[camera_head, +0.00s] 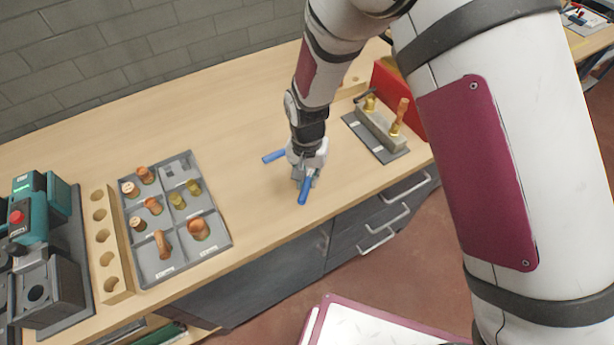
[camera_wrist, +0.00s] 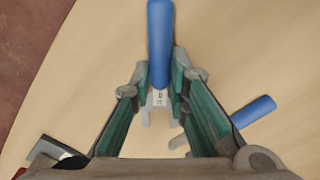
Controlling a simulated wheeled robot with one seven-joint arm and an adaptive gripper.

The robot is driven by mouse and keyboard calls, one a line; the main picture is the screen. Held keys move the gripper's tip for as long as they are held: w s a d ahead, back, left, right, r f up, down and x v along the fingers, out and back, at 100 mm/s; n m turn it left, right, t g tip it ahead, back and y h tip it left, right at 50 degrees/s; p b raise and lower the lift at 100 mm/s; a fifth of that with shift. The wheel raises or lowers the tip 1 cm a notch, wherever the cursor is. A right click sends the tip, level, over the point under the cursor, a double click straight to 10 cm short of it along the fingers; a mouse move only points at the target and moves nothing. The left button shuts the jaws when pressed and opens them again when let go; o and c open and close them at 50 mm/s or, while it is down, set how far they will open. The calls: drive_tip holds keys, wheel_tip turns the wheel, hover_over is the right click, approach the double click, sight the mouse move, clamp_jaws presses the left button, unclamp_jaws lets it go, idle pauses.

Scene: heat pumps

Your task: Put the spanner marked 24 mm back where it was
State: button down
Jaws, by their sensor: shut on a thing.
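A blue-handled spanner (camera_wrist: 160,45) is between my fingertips in the wrist view, gripped near where its handle meets the grey metal. A small pale mark is on it, too small to read. In the head view, its blue handle (camera_head: 304,191) sticks out from under my gripper (camera_head: 305,172) towards the table's front edge. My gripper (camera_wrist: 160,83) is shut on this spanner, low over the bench; I cannot tell whether the spanner touches the top. A second blue-handled spanner (camera_head: 274,156) lies just left of it, also in the wrist view (camera_wrist: 253,112); its size mark is hidden.
The wooden bench (camera_head: 245,205) is clear around the spanners. Left stand a grey compartment tray (camera_head: 222,238) of copper and brass fittings, a wooden holed rack (camera_head: 111,262) and a teal machine (camera_head: 58,200). Right are a fixture (camera_head: 382,125) with copper parts and a red box (camera_head: 412,110).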

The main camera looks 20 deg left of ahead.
sight(307, 181)
drive_tip(key=shift+f, duration=0.1)
drive_tip(key=c, duration=1.5)
unclamp_jaws()
drive_tip(key=shift+c, duration=0.2)
wheel_tip(307, 181, up, 12)
drive_tip(key=b, duration=0.1)
